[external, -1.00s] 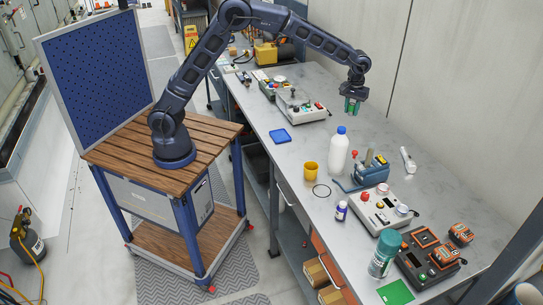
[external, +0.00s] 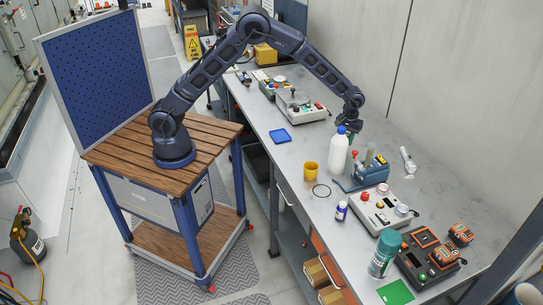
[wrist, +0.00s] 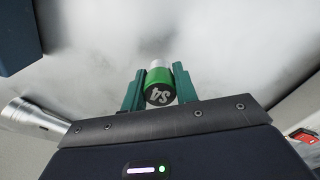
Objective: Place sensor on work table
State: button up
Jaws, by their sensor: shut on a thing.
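My gripper (external: 351,130) is shut on a green cylindrical sensor (wrist: 158,88) in the wrist view. The sensor has a dark end face marked "S4" and sits between the two green fingers. In the external view the gripper is low over the grey work table (external: 290,160), just behind the white bottle (external: 338,155), which partly hides it. The sensor is too small and covered there to tell whether it touches the table. The table surface shows pale and blurred behind the sensor in the wrist view.
A blue holder (external: 372,176) with upright pieces stands close in front of the gripper. A yellow cup (external: 309,169) and blue tray (external: 280,136) are left.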

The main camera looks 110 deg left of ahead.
jog(key=shift+f, duration=1.35)
jog(key=shift+f, duration=0.15)
jog(key=o, duration=1)
